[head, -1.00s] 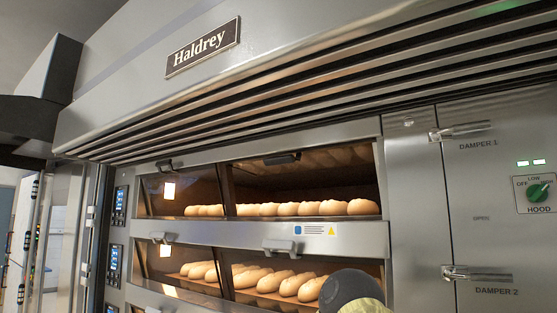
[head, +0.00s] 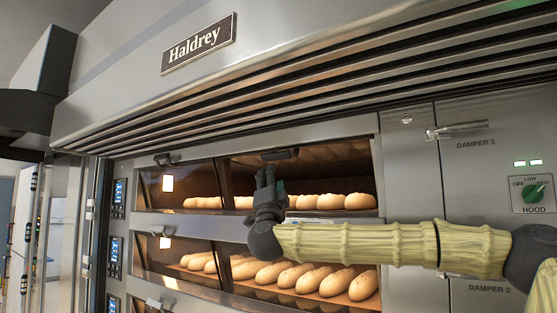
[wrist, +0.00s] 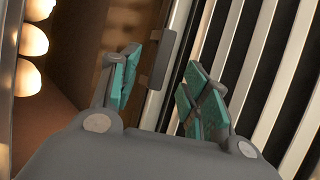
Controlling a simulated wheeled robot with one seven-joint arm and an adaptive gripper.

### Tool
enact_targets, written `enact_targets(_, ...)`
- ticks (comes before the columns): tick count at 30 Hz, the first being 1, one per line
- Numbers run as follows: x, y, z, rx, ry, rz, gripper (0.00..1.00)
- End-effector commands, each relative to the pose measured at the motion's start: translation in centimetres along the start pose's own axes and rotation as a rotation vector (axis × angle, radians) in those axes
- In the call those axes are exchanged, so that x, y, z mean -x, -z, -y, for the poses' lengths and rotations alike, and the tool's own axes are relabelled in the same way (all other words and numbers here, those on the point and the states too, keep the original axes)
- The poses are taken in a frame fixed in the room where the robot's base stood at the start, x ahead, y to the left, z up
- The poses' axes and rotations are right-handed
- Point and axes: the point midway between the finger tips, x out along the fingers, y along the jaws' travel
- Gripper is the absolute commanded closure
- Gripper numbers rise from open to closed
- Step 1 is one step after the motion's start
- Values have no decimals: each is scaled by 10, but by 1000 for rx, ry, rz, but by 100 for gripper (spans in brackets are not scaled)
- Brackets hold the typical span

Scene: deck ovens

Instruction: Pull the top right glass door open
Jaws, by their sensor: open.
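The top right glass door (head: 335,160) is in the upper deck in the head view, and it looks shut. Its short dark handle (head: 280,155) is at the door's top edge. My gripper (head: 265,174) points up just below and left of the handle, in front of the glass. In the wrist view the handle (wrist: 158,58) lies ahead, between the lines of my two spread fingers (wrist: 162,78). The fingers are apart and empty. Whether they reach around the handle I cannot tell. My gripper and forearm hide the door's lower left part.
The slatted hood (head: 300,95) overhangs just above the door. Bread loaves (head: 320,201) lie behind the glass. The top left door (head: 180,187) and the lower deck (head: 200,262) are beside and below. Damper latches (head: 455,131) and a hood knob (head: 534,193) are at right.

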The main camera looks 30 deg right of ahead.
Motion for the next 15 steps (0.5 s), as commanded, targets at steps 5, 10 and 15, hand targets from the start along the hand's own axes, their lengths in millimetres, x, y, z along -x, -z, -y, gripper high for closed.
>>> enact_targets(5, -14, 22, 8, -15, 1, -38, 54)
enact_targets(10, -34, 23, 9, -15, 0, -39, 54)
enact_targets(15, -62, 24, 9, -13, -1, -38, 54)
